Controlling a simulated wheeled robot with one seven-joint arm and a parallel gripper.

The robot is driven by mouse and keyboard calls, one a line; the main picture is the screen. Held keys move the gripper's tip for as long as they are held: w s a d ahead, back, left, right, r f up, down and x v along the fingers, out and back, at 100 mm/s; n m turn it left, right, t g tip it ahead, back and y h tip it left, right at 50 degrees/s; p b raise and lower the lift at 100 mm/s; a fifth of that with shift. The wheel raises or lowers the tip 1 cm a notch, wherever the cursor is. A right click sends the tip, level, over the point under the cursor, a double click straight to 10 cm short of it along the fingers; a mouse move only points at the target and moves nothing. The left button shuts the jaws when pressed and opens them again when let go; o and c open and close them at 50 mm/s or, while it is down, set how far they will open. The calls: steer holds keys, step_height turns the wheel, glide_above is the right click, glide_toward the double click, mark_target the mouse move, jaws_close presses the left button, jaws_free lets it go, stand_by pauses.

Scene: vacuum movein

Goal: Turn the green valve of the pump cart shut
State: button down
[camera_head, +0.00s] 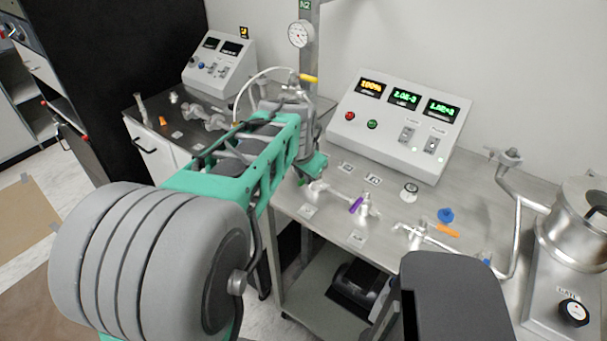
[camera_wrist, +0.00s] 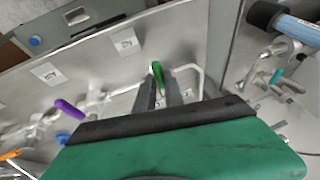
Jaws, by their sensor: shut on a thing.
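The green valve handle (camera_wrist: 158,72) shows in the wrist view between the tips of my two fingers. My gripper (camera_wrist: 159,88) is shut on it. The handle points along the fingers, a little tilted, next to a bent metal pipe (camera_wrist: 197,80). In the head view my gripper (camera_head: 312,172) is low over the left part of the metal bench top, and my arm and gripper hide most of the valve there. Whether the valve is open or shut cannot be told.
A purple-handled valve (camera_head: 356,204) and an orange-handled one (camera_head: 447,230) stand to the right on the bench. A blue knob (camera_head: 446,215) lies near the orange handle. A control box (camera_head: 390,130) with lit displays stands behind. A teal handle (camera_wrist: 275,76) shows in the wrist view.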

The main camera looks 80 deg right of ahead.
steer(key=c, duration=1.4)
jaws_free()
steer(key=shift+c, duration=0.2)
steer(key=shift+r, duration=0.1)
steer(key=v, duration=0.7)
steer(key=shift+r+b, duration=0.3)
steer(key=shift+b, duration=0.05)
steer(key=shift+a, duration=0.1)
